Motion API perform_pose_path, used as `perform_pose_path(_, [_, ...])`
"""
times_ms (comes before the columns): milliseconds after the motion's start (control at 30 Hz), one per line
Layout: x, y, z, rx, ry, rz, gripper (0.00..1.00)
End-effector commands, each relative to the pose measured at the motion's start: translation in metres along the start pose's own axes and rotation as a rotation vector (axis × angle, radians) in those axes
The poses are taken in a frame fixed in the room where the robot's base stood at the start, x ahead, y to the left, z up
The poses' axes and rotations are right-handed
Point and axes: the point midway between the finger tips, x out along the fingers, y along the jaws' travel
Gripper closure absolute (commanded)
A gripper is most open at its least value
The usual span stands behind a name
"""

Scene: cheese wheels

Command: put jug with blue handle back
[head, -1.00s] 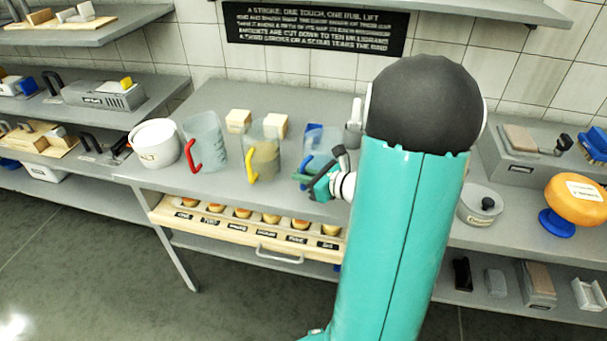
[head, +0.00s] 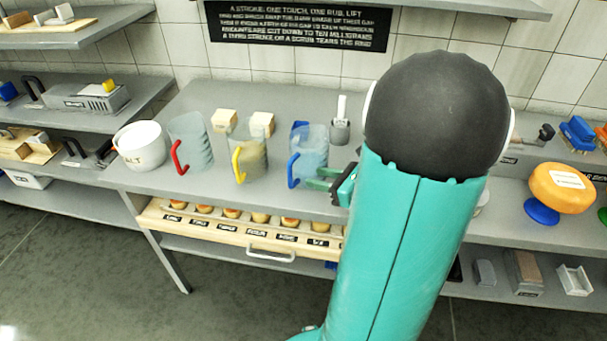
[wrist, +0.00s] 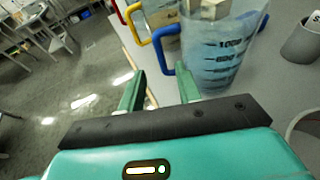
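The jug with blue handle (head: 314,152) is a clear measuring jug standing upright on the grey counter, right of the other two jugs. It also shows in the wrist view (wrist: 225,60), with scale marks and its blue handle (wrist: 160,42) toward my fingers. My gripper (head: 312,179) is beside the jug's lower handle side in the head view. In the wrist view my gripper (wrist: 161,74) has its two green fingers apart, with nothing held between them. The handle is just ahead of the fingertips, close to the right finger; whether they touch I cannot tell.
A yellow-handled jug (head: 251,160) and a red-handled jug (head: 190,142) stand to the left, beside a white salt pot (head: 141,146). Pale blocks (head: 262,124) lie behind. A grey cup (head: 340,130) stands behind right. An open drawer (head: 225,222) of jars juts out below.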

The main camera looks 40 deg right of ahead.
Motion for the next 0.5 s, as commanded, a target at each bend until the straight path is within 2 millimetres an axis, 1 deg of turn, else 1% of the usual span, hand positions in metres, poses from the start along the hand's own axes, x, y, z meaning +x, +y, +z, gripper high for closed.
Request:
perform_pose_path(33, [-0.008,0.0,0.0,0.0,0.0,-0.002,0.66])
perform_pose_path(133, [-0.019,0.0,0.0,-0.001,0.0,-0.001,0.66])
perform_pose_path(233, [-0.024,0.0,0.0,0.0,0.0,0.0,0.66])
perform_pose_path(367, [-0.025,0.002,0.001,-0.006,0.003,0.007,0.66])
perform_pose_path(433, [-0.019,0.011,0.005,-0.044,0.015,0.041,0.66])
perform_pose_path(467, [-0.014,0.019,0.009,-0.075,0.026,0.07,0.66])
perform_pose_path(500, [-0.007,0.033,0.015,-0.133,0.047,0.12,0.66])
